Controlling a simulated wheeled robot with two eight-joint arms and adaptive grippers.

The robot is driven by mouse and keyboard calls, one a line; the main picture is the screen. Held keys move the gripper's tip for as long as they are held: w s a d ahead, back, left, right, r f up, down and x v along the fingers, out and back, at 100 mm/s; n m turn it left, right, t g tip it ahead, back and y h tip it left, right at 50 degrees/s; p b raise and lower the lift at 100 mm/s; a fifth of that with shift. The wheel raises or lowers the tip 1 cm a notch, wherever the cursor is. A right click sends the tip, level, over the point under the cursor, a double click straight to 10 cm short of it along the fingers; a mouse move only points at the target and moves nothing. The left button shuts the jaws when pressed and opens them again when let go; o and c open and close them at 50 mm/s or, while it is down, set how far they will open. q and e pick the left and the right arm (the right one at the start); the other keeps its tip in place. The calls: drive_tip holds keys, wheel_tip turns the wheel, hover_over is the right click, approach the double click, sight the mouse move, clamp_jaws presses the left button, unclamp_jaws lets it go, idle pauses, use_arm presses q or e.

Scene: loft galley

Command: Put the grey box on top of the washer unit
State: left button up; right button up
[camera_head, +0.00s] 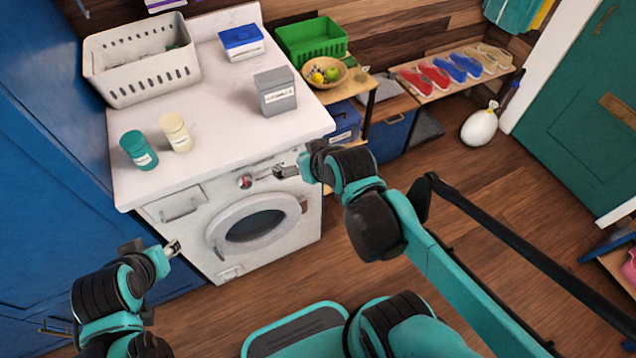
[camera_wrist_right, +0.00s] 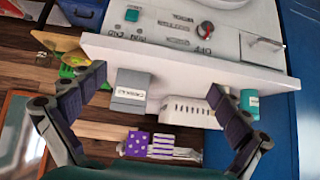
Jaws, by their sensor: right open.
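The grey box (camera_head: 275,95), with a white label, stands upright on the right part of the white top of the washer unit (camera_head: 232,130). In the right wrist view the grey box (camera_wrist_right: 131,88) shows between the spread fingers, beyond the washer's edge. My right gripper (camera_head: 286,172) is in front of the washer's control panel, below the top edge and apart from the box. In the right wrist view the right gripper (camera_wrist_right: 158,90) is open and empty. My left gripper (camera_head: 173,248) is low, near the washer's front left; its jaw gap is too small to tell.
On the washer top stand a white basket (camera_head: 145,75), a blue-lidded box (camera_head: 240,42), a teal jar (camera_head: 138,150) and a cream jar (camera_head: 175,132). The top's front middle is clear. A fruit bowl (camera_head: 325,72) and green basket (camera_head: 311,40) stand to the right.

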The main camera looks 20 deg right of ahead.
drive_tip(key=s+f+g, duration=0.2)
drive_tip(key=s, duration=0.5)
drive_tip(key=shift+s+d+h, duration=0.3)
